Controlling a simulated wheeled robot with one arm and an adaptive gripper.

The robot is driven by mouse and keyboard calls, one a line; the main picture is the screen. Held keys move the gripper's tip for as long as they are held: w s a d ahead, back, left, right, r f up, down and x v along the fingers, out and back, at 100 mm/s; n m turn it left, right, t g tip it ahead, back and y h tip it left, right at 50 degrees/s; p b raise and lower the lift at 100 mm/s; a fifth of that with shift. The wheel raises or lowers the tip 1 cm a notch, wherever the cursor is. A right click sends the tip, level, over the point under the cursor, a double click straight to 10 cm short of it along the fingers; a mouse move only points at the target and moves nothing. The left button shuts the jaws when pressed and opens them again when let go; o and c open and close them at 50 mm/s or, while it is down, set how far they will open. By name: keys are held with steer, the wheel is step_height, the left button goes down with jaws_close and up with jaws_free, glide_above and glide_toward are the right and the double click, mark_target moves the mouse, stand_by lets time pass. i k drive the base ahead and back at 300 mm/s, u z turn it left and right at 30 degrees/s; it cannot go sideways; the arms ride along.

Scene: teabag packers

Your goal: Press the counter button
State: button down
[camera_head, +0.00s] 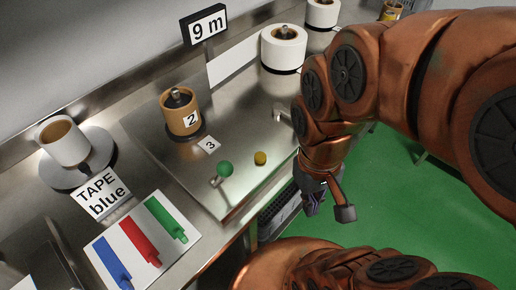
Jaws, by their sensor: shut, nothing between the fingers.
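A metal-topped unit carries a yellow round button (260,158) near its front edge. A green ball knob (225,169) on a short metal stem stands just left of it. A black sign or display (205,25) behind the unit reads "9 m". No label on the button is readable, so I cannot tell for certain that it is the counter button. My gripper (312,205) is shut and empty. It appears to the right of the yellow button, past the unit's front edge and over the floor side, apart from the button. My wrist partly hides the unit's right end.
A tan roll (181,114) marked "2" and a card (208,145) marked "3" sit behind the knob. White rolls (284,50) stand farther back. A "TAPE blue" card (103,194) and a colored-marker picture (143,240) lie left. The green floor (390,180) is open at right.

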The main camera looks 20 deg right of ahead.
mark_target(260, 157)
steer(key=u, duration=0.6)
steer(key=k, duration=1.2)
steer(key=u, duration=1.55)
